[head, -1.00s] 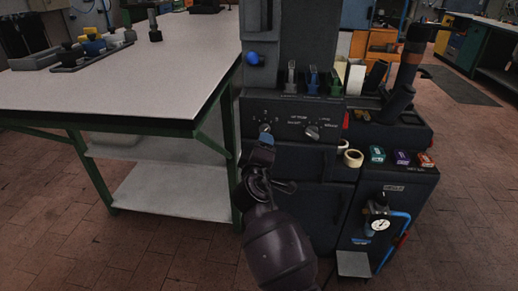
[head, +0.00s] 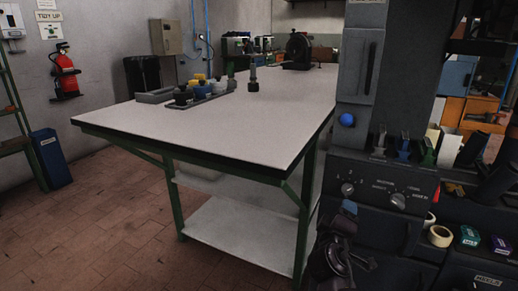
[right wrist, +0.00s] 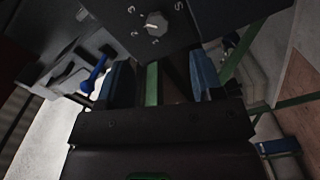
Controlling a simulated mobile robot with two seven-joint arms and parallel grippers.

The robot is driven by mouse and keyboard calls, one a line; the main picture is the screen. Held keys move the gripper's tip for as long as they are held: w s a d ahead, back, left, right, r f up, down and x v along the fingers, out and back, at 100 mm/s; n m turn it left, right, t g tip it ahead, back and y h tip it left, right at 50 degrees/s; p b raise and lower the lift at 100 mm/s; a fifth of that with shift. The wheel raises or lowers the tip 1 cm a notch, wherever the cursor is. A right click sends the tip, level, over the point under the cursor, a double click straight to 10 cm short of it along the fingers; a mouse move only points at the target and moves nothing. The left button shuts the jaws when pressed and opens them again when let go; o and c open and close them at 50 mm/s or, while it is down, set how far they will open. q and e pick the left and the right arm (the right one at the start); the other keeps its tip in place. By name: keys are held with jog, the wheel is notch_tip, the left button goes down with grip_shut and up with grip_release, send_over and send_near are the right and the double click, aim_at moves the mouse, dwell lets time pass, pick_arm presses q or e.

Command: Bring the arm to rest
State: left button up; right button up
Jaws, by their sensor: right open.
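My right gripper (head: 346,212) is low in the head view, in front of the dark press machine's control panel (head: 372,176). In the right wrist view its two blue fingers (right wrist: 160,82) stand apart with no object held between them. A green bar shows in the gap, behind the fingers. A grey knob (right wrist: 157,23) is above the fingers in that view, and a blue lever (right wrist: 97,72) is at the left. In the head view the panel has two dials, one (head: 348,189) just above the gripper and one (head: 398,200) to its right. My left gripper is not in view.
A white-topped workbench (head: 215,135) with green legs stands left of the machine, carrying a tray of coloured-top items (head: 185,92). A blue ball knob (head: 347,119) is on the machine. Tape rolls and small boxes are at the right. The floor (head: 90,230) at the left is clear.

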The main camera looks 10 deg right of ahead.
jog(key=s+f+g+y, duration=0.1)
jog(key=s+f+y, duration=0.1)
jog(key=s+f, duration=0.55)
jog(key=s+d+f+y, duration=0.15)
jog(key=s+f, duration=0.25)
jog(key=s, duration=0.6)
jog(key=s+f+g+y, duration=0.1)
jog(key=s+f+y, duration=0.3)
jog(key=s, duration=0.5)
jog(key=s+a+m+g+y, duration=0.1)
jog(key=s+a+m, duration=0.1)
jog(key=s, duration=0.8)
jog(key=s+a+m+g+y, duration=0.2)
jog(key=s, duration=0.8)
pick_arm(q)
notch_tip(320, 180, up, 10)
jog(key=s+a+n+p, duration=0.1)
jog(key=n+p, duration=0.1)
jog(key=p, duration=1.4)
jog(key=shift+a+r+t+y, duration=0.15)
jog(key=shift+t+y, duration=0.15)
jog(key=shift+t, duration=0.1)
pick_arm(e)
notch_tip(320, 180, up, 10)
jog(key=s+d+m+t, duration=0.1)
jog(key=m, duration=0.1)
jog(key=shift+d+h, duration=0.15)
jog(key=shift+h, duration=0.2)
jog(key=shift+c, duration=0.2)
